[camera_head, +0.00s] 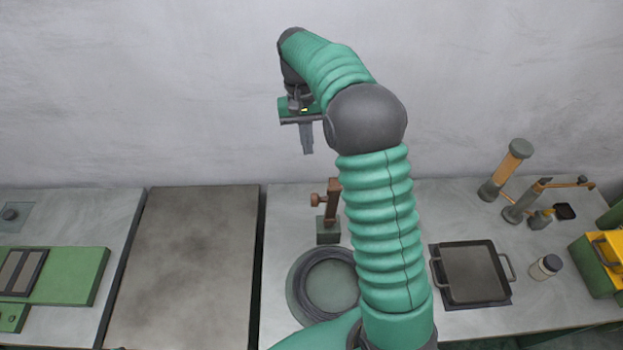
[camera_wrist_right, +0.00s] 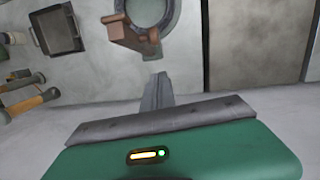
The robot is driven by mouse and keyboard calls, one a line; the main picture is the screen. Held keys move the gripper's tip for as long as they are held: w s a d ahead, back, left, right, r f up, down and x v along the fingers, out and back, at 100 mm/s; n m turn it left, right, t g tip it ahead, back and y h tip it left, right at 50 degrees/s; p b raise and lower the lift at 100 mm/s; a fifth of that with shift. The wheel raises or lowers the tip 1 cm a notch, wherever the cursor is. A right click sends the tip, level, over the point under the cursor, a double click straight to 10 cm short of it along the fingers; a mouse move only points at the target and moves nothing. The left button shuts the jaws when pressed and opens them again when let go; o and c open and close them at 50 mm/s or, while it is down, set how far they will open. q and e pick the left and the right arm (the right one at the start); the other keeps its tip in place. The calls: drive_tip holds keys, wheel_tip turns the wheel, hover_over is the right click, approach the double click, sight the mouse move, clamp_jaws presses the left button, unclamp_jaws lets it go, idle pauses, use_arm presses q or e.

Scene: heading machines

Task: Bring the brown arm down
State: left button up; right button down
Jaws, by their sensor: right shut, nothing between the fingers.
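A brown upright arm (camera_head: 333,200) with a side knob rises from a small grey-green base (camera_head: 328,232), behind a round dish with a dark ring (camera_head: 306,292). In the wrist view the brown arm (camera_wrist_right: 135,38) lies beyond my fingers, at the dish's edge. My right gripper (camera_head: 308,152) is shut and empty, fingers pointing down. It appears above and left of the brown arm in the head view, apart from it. The shut fingers also show in the wrist view (camera_wrist_right: 158,82). My right arm covers the dish's right side. My left gripper is not in view.
A dark square pan (camera_head: 474,272) and a small jar (camera_head: 546,266) sit right of my arm. Behind them stand an orange-brown cylinder (camera_head: 511,165) and a post with a brown crossbar (camera_head: 560,184). A yellow-green box (camera_head: 597,262) is far right. A bare brownish panel (camera_head: 190,260) lies left.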

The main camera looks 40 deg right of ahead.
drive_tip(key=s+a+f+p, duration=0.2)
drive_tip(key=s+f+p, duration=0.1)
drive_tip(key=f, duration=0.6)
drive_tip(key=shift+s+f, duration=0.2)
drive_tip(key=shift+s, duration=0.35)
drive_tip(key=shift+f, duration=0.1)
